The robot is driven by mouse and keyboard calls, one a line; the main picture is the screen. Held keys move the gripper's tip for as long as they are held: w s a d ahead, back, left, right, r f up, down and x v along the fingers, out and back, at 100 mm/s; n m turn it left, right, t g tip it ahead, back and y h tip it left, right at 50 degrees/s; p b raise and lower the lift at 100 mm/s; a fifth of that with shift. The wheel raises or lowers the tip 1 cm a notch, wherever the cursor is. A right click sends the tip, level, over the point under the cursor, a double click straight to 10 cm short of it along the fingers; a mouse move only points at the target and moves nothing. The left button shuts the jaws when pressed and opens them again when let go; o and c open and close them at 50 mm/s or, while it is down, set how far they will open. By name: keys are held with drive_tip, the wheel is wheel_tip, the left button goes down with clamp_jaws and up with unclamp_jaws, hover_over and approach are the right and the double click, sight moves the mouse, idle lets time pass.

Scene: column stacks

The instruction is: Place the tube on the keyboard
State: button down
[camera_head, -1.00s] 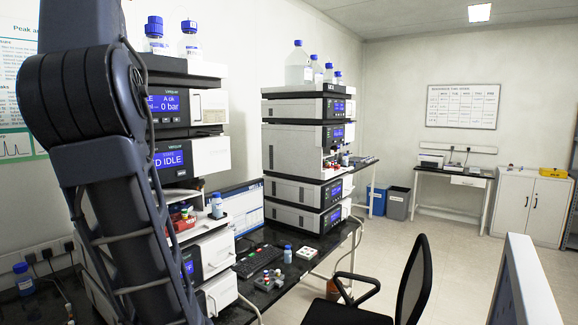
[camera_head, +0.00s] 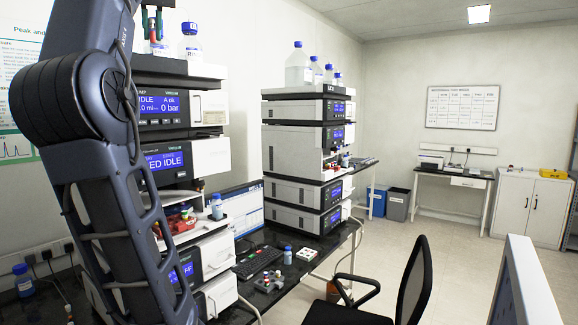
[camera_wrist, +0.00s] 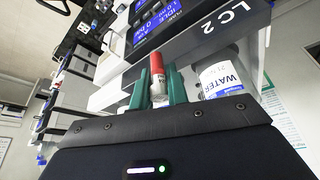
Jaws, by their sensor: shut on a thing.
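The tube (camera_wrist: 157,79) has a red cap and a clear lower part. It stands between the two green fingers of my gripper (camera_wrist: 158,90), which is shut on it, in the wrist view. In the head view my gripper (camera_head: 153,22) is at the top left, in front of the bottles on the nearer instrument stack, well above the bench. The keyboard (camera_head: 256,262) is dark and lies on the black bench, below and to the right of my gripper. No contact between tube and keyboard.
A water bottle (camera_wrist: 221,77) stands close beside my gripper in the wrist view. The nearer instrument stack (camera_head: 170,161) rises left of the keyboard. A small vial rack (camera_head: 267,284), a blue-capped bottle (camera_head: 288,253) and a white tray (camera_head: 307,254) sit near the keyboard.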

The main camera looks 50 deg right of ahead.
drive_tip(key=s+d+f+m+g+h, duration=0.1)
drive_tip(key=d+f+m, duration=0.3)
drive_tip(key=d, duration=1.1)
drive_tip(key=s+d+f+m+g+h, duration=0.15)
drive_tip(key=d+f, duration=0.55)
drive_tip(key=d, duration=0.7)
drive_tip(key=s+d+f+m, duration=0.3)
drive_tip(key=d+f, duration=0.6)
drive_tip(key=d, duration=0.3)
drive_tip(key=s+d+f+m, duration=0.2)
drive_tip(key=s+d+f, duration=0.1)
drive_tip(key=d+f, duration=0.8)
drive_tip(key=w+d+f, duration=0.3)
drive_tip(key=d+f, duration=0.1)
drive_tip(key=f, duration=0.6)
drive_tip(key=w+d+f+m+g, duration=0.1)
drive_tip(key=w+d+f, duration=0.25)
drive_tip(key=f, duration=0.65)
drive_tip(key=w+d+f, duration=0.3)
drive_tip(key=d+f, duration=0.1)
drive_tip(key=f, duration=0.7)
drive_tip(key=shift+m+g, duration=0.25)
drive_tip(key=shift+m, duration=0.5)
drive_tip(key=f, duration=1)
drive_tip(key=w+f, duration=0.1)
drive_tip(key=f, duration=2)
drive_tip(key=shift+w+d+f, duration=0.2)
drive_tip(key=shift+d+f, duration=0.05)
drive_tip(key=shift+d, duration=0.05)
drive_tip(key=shift+f, duration=2.4)
